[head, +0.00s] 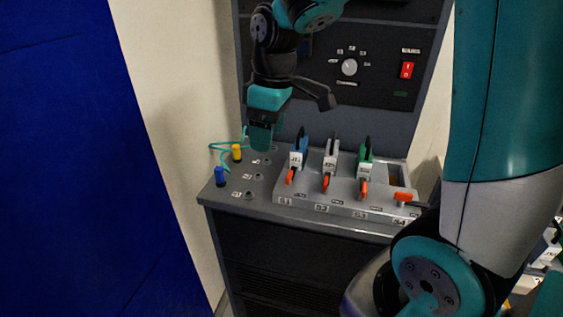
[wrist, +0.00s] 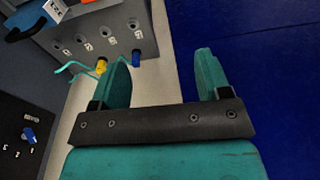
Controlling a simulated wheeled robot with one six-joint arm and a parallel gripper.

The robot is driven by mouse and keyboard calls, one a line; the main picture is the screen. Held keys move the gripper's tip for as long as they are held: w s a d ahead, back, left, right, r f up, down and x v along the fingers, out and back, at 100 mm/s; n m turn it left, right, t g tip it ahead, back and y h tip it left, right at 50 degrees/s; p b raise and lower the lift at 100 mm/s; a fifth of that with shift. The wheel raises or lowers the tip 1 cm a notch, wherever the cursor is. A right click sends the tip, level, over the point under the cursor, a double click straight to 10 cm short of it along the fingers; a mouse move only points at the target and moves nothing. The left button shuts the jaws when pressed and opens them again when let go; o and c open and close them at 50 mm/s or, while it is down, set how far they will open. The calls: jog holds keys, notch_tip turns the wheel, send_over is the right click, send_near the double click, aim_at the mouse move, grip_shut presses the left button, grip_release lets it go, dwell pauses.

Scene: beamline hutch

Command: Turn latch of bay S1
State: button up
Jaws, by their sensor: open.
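Bay S1 is the leftmost bay of the grey rack (head: 340,210) in the head view. A blue module (head: 299,146) with a black handle stands in it. Its orange latch (head: 290,176) points down toward the front, in line with the bay. My gripper (head: 262,138) is above the panel, left of and apart from the S1 module and latch. In the wrist view my gripper (wrist: 163,58) is open with nothing between the fingers. A blue module part (wrist: 26,22) and a bit of orange show at the top left there.
Bays S2 and S3 hold a grey module (head: 331,152) and a green module (head: 364,155). The S4 latch (head: 404,197) lies sideways. A yellow plug (head: 237,153), a blue plug (head: 220,176) and green cable are left. The control panel (head: 375,70) rises behind.

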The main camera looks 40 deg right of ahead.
jog(key=h+p, duration=0.1)
send_near(289, 174)
jog(key=shift+g, duration=0.3)
jog(key=f, duration=0.3)
jog(key=f+p, duration=0.1)
jog(key=f, duration=0.2)
jog(key=f+p, duration=0.1)
jog(key=f, duration=0.2)
jog(key=shift+w+f, duration=0.2)
jog(key=shift+w, duration=0.05)
jog(key=shift+c, duration=0.4)
jog(key=c, duration=0.8)
jog(key=shift+c, duration=0.2)
